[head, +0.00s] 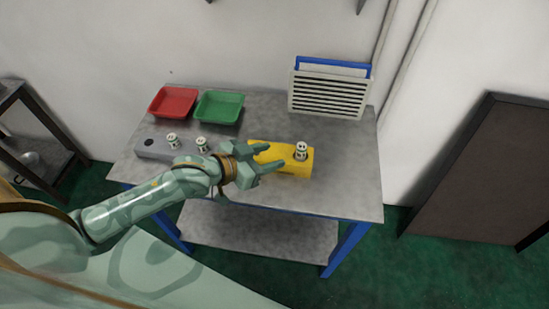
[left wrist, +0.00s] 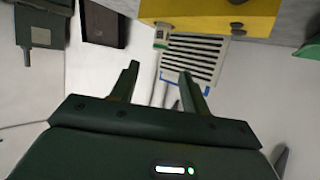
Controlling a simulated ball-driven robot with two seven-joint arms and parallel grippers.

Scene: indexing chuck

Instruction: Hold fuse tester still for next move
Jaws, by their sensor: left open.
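The fuse tester, seemingly the yellow block (head: 280,150), sits on the grey table right of centre. A pale fuse (head: 301,151) with a dark-marked top stands upright at its right end. My left gripper (head: 273,157) is open and empty, its fingers pointing right in front of the block's left part and hiding some of it. Whether it touches the block I cannot tell. In the left wrist view the yellow block (left wrist: 212,14) is at the top, beyond the open fingers (left wrist: 158,78), with the fuse (left wrist: 160,36) at its edge. My right gripper is out of view.
A grey block (head: 152,149) with two upright fuses (head: 173,141) stands at the left, partly behind my arm. A red tray (head: 173,102), a green tray (head: 219,107) and a slatted panel (head: 329,94) are at the back. The table's right side (head: 350,175) is clear.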

